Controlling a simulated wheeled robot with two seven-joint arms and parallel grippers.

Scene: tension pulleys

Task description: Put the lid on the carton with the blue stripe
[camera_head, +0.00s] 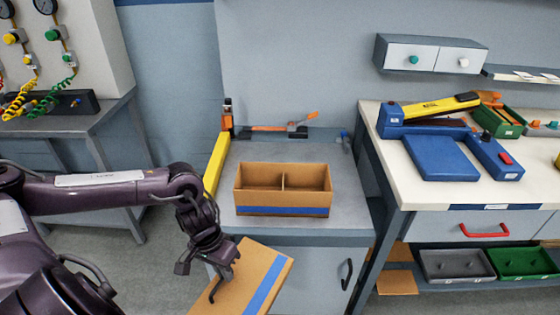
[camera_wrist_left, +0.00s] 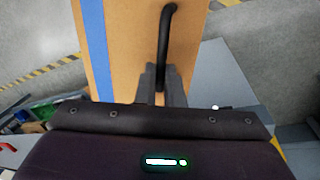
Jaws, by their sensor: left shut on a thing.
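The open carton (camera_head: 282,211) stands on the grey cabinet top, with a blue stripe along its lower front and a divider making two empty compartments. The lid (camera_head: 254,277) is a flat brown cardboard panel with a blue stripe, tilted in the air in front of and below the carton, apart from it. My left gripper (camera_head: 218,279) is shut on the lid's dark handle. In the left wrist view the lid (camera_wrist_left: 128,50) fills the upper middle, and the gripper's fingers (camera_wrist_left: 165,82) close around the black handle (camera_wrist_left: 165,35). My right gripper is not in view.
The grey cabinet top (camera_head: 350,205) has free room around the carton. A yellow bar (camera_head: 216,165) runs along its left edge. Orange-handled tools (camera_head: 290,127) lie behind the carton. A white workbench (camera_head: 430,185) with a blue machine (camera_head: 440,157) stands at the right.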

